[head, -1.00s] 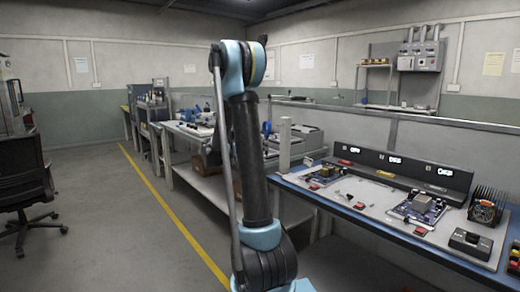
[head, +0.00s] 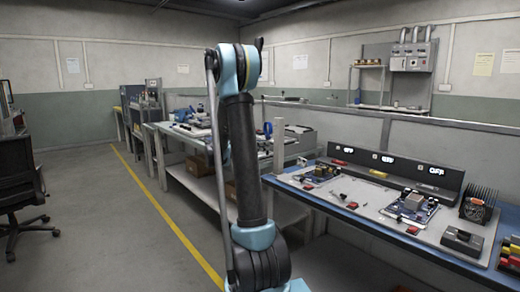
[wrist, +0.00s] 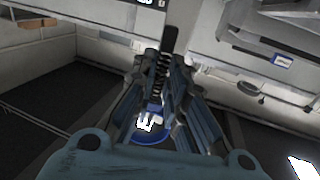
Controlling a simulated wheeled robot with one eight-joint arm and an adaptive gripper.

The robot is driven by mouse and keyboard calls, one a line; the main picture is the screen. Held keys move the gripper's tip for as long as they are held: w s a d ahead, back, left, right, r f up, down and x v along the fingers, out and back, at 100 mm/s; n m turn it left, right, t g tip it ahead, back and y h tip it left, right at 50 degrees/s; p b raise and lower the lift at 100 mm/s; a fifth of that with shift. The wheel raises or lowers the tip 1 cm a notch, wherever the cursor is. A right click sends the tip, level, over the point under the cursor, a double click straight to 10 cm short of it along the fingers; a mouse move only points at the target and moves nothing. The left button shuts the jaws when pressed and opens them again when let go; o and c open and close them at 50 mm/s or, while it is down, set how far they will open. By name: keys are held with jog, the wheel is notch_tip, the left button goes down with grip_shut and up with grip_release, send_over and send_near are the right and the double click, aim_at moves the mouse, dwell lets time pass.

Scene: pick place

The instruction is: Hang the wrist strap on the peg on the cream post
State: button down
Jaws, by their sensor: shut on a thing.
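My gripper (wrist: 163,62) shows in the wrist view, with its two fingers close on a wrist strap. The strap has a dark coiled cord (wrist: 160,72) between the fingers and a blue band (wrist: 152,137) with a white patch below, nearer the camera. In the head view my gripper and the strap are hidden or out of sight. The cream post (head: 278,145) stands upright in the head view, just right of my arm, at the left end of the blue-edged bench. I cannot make out its peg.
The blue-edged bench (head: 352,212) carries circuit boards (head: 410,207), a dark panel with OFF displays (head: 388,168) and a heatsink (head: 478,205). Another bench (head: 160,128) stands behind my arm. A black chair (head: 18,190) is at left. The floor between is clear.

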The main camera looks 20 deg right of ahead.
jog(key=shift+w+d+f, duration=0.1)
jog(key=shift+w+d, duration=0.15)
jog(key=shift+d, duration=0.35)
jog(key=shift+w+d+f, duration=0.1)
jog(key=shift+w+d, duration=0.1)
jog(key=shift+d, duration=0.4)
jog(key=shift+w+d+f, duration=0.2)
jog(key=shift+d+f, duration=0.2)
jog(key=shift+d, duration=0.1)
jog(key=shift+d+f, duration=0.1)
jog(key=c, duration=1.5)
grip_release()
jog(key=shift+c, duration=0.2)
